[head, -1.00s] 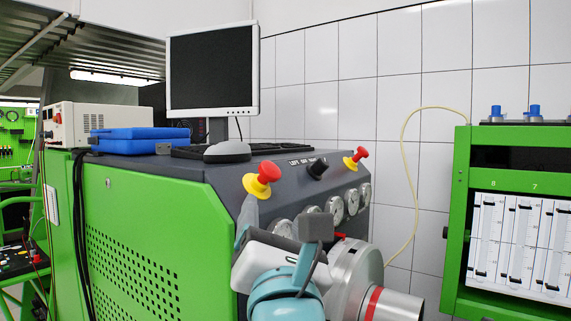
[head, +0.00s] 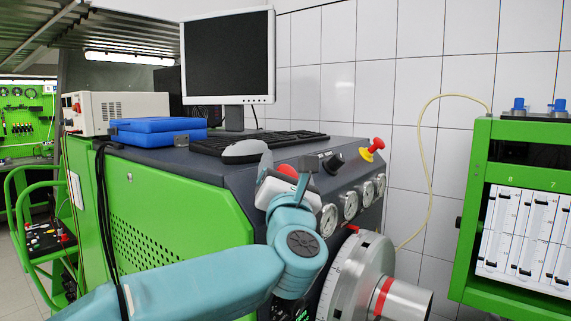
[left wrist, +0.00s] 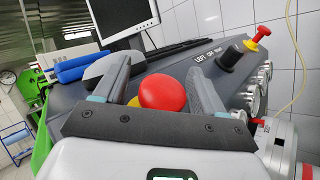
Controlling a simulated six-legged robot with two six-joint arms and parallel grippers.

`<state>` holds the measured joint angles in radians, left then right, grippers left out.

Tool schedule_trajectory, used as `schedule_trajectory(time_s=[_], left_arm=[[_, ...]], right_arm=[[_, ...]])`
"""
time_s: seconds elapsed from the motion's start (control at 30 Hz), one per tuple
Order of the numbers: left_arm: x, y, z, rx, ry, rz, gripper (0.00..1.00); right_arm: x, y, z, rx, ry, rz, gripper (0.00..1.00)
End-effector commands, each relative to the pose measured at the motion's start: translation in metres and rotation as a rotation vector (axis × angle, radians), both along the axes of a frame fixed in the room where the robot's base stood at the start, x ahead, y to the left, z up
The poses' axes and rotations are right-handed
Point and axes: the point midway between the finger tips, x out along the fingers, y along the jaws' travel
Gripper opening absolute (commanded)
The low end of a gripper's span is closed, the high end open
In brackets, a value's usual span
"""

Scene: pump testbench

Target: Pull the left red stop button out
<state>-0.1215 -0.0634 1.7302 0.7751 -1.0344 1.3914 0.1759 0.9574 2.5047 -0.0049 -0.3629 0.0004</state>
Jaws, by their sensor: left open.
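The left red stop button (head: 288,171) is on the sloped console and mostly hidden behind my left gripper in the head view. In the left wrist view its round red head (left wrist: 162,93) shows between the two fingers, with a bit of yellow base below it. My left gripper (left wrist: 158,80) is open, with one finger on each side of the button. I cannot tell whether a finger touches it. My left gripper also shows in the head view (head: 284,169). My right gripper is not in view.
A second red stop button (head: 377,144) on a yellow base stands farther right, past a black knob (head: 333,163). Gauges (head: 350,205) line the console's front. A mouse (head: 243,151) and keyboard (head: 260,141) lie behind. A large metal cylinder (head: 360,275) sits at the lower right.

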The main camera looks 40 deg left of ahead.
Motion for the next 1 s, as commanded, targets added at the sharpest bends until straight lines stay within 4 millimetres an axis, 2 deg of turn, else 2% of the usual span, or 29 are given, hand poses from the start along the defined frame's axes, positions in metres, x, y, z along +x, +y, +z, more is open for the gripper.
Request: schedule_trajectory(time_s=[0.17,0.2,0.27,0.3,0.4,0.67,0.9,0.93,1.0], left_arm=[[0.0,0.0,0.0,0.0,0.001,-0.001,0.7],[0.0,0.0,0.0,0.0,0.001,-0.001,0.64],[0.0,0.0,0.0,0.001,0.001,0.0,0.44],[0.0,0.0,0.0,0.001,0.001,0.0,0.31],[0.0,0.0,0.0,0.001,0.001,0.0,0.0],[0.001,-0.011,0.008,0.001,-0.004,-0.003,0.0],[0.001,-0.012,0.012,0.002,0.0,-0.001,0.0],[0.001,-0.012,0.012,0.002,0.0,-0.001,0.47],[0.001,-0.012,0.012,0.002,0.0,-0.001,0.7]], right_arm=[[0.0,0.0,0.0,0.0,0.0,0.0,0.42],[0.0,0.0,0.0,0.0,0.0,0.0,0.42],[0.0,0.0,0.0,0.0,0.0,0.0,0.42],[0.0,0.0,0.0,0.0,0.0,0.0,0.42],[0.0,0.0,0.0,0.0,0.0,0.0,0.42],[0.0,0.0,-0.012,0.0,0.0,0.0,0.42],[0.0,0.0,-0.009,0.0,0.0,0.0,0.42],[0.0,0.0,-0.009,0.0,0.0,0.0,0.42],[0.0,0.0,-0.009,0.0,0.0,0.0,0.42]])
